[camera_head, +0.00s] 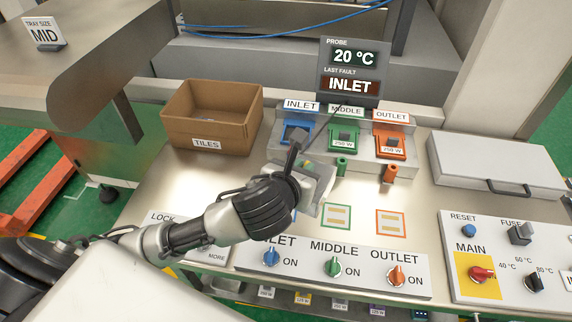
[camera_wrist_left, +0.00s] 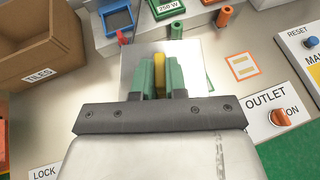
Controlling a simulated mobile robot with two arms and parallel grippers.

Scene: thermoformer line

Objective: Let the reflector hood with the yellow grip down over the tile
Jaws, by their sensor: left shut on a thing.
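My left gripper (camera_head: 308,180) is shut on the yellow grip (camera_wrist_left: 159,72) of the reflector hood. The hood is a shiny metal box, and its top plate (camera_wrist_left: 131,66) spreads around the grip in the left wrist view. In the head view the hood (camera_head: 326,192) shows partly behind my gripper, in front of the heater sockets. I cannot tell whether its lower edge touches the bench. The tile under or near it is hidden. My right gripper is not in view.
The blue INLET socket (camera_head: 297,133) looks empty; the green MIDDLE (camera_head: 344,139) and orange OUTLET (camera_head: 391,146) sockets hold heaters. A cardboard TILES box (camera_head: 212,112) stands left. Green (camera_head: 336,215) and orange (camera_head: 390,222) marked squares lie beside the hood. A switch panel (camera_head: 310,263) runs along the front.

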